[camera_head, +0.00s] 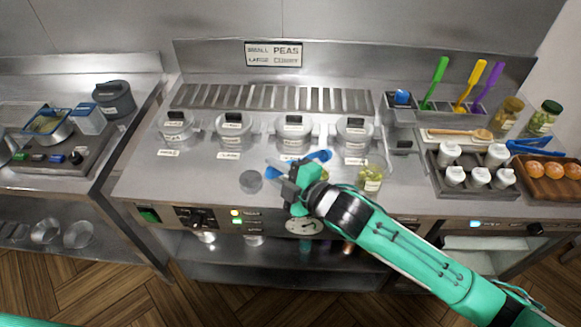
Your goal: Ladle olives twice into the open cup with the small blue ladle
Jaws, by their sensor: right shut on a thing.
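My right gripper (277,172) is shut on the small blue ladle (318,156), above the front of the steel counter. The ladle's blue parts show behind and to the right of the fingers; its bowl is hard to make out. A clear glass container (371,176) with yellow-green contents and a white label stands right of the gripper, near the front edge. A second patch of yellow-green shows just behind my wrist, mostly hidden. I cannot tell which is the open cup. A grey disc (251,182) lies left of the gripper. My left gripper is out of view.
A row of lidded, labelled pots (234,131) stands behind. On the right are a holder with green (436,80), yellow and purple handles, jars (542,118), white shakers (449,152) and a wooden tray (550,187) of orange-brown food. The counter's left front is clear.

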